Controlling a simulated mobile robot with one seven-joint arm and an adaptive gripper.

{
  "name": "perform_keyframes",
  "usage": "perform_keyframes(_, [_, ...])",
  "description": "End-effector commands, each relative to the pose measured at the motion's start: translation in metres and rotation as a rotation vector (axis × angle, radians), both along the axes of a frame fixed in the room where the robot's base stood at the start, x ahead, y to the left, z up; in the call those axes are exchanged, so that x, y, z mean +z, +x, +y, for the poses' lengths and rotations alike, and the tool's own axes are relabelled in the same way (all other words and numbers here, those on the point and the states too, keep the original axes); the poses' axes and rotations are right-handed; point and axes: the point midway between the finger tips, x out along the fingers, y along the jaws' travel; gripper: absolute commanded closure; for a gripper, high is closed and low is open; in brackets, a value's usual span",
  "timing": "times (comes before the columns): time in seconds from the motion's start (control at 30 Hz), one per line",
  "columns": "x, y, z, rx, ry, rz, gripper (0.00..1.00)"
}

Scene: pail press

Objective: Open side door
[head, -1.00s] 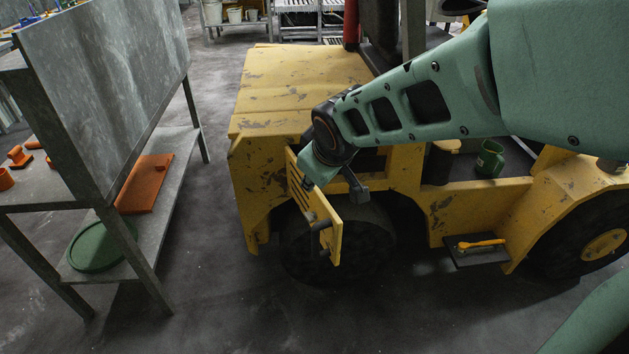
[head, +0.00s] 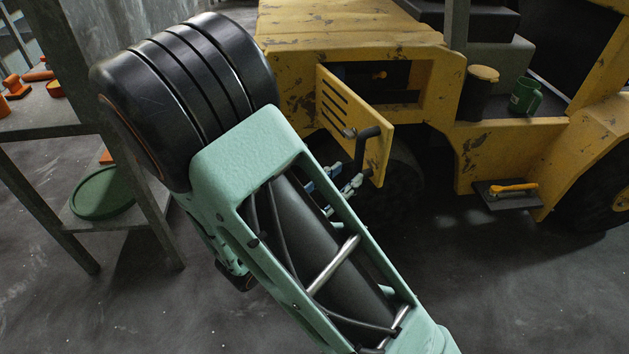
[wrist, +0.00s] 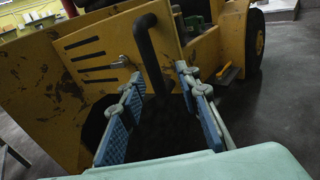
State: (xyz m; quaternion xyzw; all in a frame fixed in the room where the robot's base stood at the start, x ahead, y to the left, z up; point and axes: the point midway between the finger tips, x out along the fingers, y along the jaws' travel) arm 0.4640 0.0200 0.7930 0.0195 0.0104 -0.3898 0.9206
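The yellow side door (head: 345,120), a slotted panel, stands swung out from the yellow vehicle's body, showing part of the dark compartment (head: 385,78) behind it. It carries a black bar handle (head: 367,150) and a small metal latch. My gripper (head: 335,188) is just below and in front of the handle in the head view, partly hidden by my arm. In the wrist view my gripper (wrist: 162,88) is open, with blue pads apart and nothing held. The handle (wrist: 150,52) rises ahead, between the fingertips in the picture; I cannot tell whether they touch it.
A metal table (head: 45,125) with a green round lid (head: 103,192) on its lower shelf stands at left. A step with an orange-handled tool (head: 513,190), a green mug (head: 525,96) and a dark canister (head: 478,95) are at right. The floor in front is clear.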

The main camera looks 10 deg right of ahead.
Motion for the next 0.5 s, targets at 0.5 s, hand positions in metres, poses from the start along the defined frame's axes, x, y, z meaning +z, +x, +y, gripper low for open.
perform_keyframes(0.5, [-0.005,0.037,-0.024,0.040,-0.046,-0.006,0.70])
